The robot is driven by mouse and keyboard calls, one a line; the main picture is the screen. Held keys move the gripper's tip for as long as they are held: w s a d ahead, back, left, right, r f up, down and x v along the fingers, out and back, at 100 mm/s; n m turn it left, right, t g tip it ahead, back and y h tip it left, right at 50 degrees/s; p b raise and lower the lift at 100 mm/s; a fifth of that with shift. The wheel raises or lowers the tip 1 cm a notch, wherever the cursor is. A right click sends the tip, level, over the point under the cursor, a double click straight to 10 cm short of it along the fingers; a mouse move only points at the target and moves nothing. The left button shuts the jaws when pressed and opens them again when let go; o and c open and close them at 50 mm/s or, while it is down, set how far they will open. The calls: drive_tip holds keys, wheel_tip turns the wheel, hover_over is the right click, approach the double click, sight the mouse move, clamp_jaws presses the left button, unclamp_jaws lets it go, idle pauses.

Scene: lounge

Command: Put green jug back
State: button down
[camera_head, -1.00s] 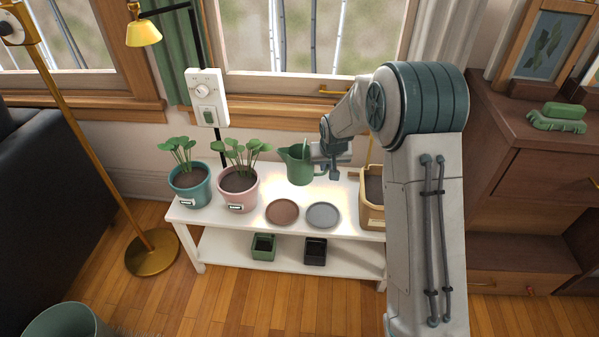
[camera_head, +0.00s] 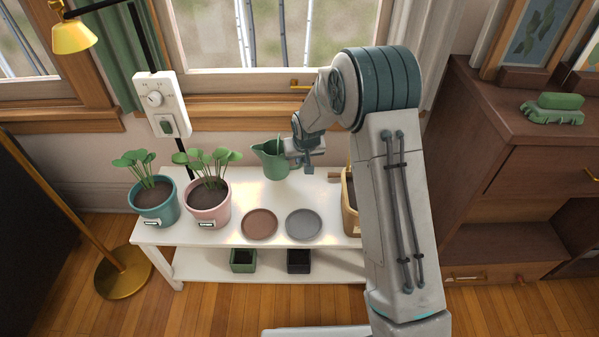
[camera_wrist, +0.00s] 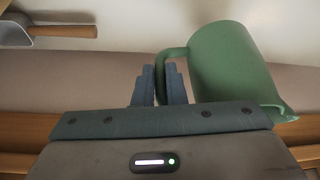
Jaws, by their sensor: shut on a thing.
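The green jug (camera_head: 270,160) is upright over the back of the white plant table (camera_head: 327,190), its spout to the left. I cannot tell whether its base touches the top. My gripper (camera_head: 296,155) is to the right of the jug and shut on its handle. In the wrist view the jug (camera_wrist: 232,65) appears upside down at the right, and my gripper's fingers (camera_wrist: 161,78) are at its handle.
A teal pot (camera_head: 156,208) and a pink pot (camera_head: 208,208) with plants stand left on the table. A brown saucer (camera_head: 260,224) and a grey saucer (camera_head: 304,224) lie in front. A wooden planter (camera_head: 350,212) stands right.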

drive_tip(key=shift+f+b, duration=0.8)
drive_tip(key=shift+f, duration=1.6)
drive_tip(key=shift+f, duration=0.2)
drive_tip(key=c, duration=1.5)
unclamp_jaws()
drive_tip(key=shift+d, duration=0.1)
drive_tip(key=shift+r, duration=0.15)
